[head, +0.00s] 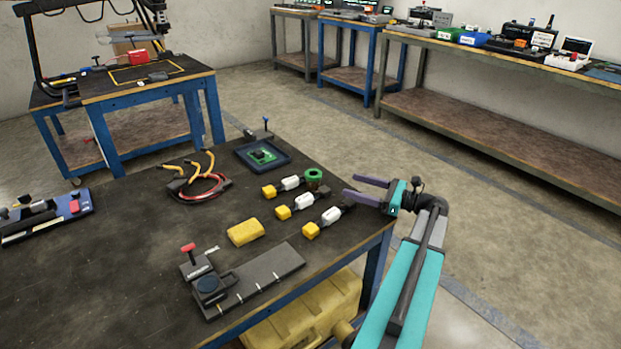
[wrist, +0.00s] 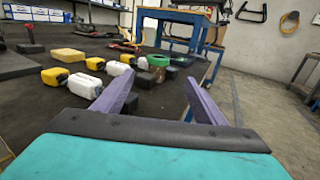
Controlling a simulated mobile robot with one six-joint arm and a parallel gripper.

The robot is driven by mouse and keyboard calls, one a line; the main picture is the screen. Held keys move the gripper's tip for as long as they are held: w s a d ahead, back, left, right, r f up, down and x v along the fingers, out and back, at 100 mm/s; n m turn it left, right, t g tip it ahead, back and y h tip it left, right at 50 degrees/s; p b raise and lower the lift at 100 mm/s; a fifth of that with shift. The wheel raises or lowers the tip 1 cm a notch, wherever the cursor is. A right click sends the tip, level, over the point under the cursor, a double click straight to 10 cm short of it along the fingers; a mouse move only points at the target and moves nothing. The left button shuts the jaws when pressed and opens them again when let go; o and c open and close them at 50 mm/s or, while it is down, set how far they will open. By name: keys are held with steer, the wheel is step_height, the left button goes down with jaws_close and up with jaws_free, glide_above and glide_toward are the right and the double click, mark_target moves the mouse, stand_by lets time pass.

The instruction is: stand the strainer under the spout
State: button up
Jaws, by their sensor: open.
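In the wrist view my gripper (wrist: 160,76) points across the table. I cannot pick out the spout with certainty.
A yellow block (head: 246,232), a dark fixture with a red handle (head: 188,249), a cable bundle (head: 200,186) and a tray with a green board (head: 263,157) share the dark table. Its left middle is bare.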

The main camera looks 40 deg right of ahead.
mark_target(316, 174)
steer(key=shift+w+a, duration=0.1)
steer(key=shift+w+a, duration=0.25)
steer(key=shift+w, duration=0.2)
steer(key=b+x, duration=0.1)
steer(key=x, duration=0.7)
steer(key=shift+b+x, duration=0.75)
steer(key=shift+x, duration=1.85)
steer(key=shift+a, duration=0.1)
steer(key=c, duration=1.2)
